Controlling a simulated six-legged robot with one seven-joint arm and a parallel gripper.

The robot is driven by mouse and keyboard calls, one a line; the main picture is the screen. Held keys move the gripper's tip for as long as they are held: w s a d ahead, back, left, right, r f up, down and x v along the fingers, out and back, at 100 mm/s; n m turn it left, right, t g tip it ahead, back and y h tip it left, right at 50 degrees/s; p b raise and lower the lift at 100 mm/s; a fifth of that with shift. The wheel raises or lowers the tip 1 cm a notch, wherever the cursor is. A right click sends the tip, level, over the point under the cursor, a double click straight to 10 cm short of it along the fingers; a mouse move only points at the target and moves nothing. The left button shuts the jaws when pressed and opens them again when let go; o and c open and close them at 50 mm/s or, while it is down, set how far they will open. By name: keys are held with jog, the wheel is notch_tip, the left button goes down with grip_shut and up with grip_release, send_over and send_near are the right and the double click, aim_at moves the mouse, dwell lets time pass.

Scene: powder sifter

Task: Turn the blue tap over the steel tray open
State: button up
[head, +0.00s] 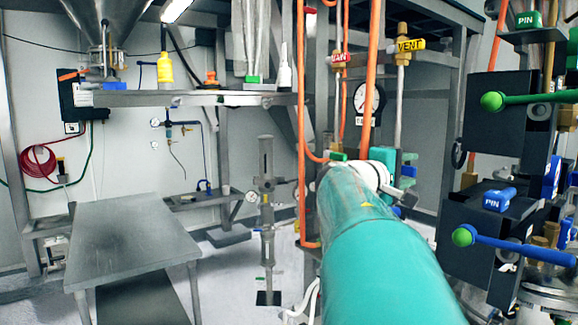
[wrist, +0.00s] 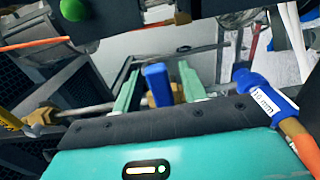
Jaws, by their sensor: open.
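The blue tap (wrist: 157,84) shows in the wrist view as an upright blue handle beside a brass fitting (wrist: 180,93). My gripper (wrist: 159,72) is open, with one green finger on each side of the handle. A gap shows on both sides, so the fingers look apart from it. I cannot make out with certainty which surface is the steel tray.
In the wrist view a blue fitting (wrist: 264,97) with an orange hose is at the right, and a green knob (wrist: 73,10) is at the top. In the head view, a blue PIN lever (head: 515,246) stands at the right and a steel table (head: 130,235) at the left.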

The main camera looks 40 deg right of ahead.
jog(key=shift+s+d, duration=0.1)
jog(key=shift+d, duration=0.75)
grip_shut()
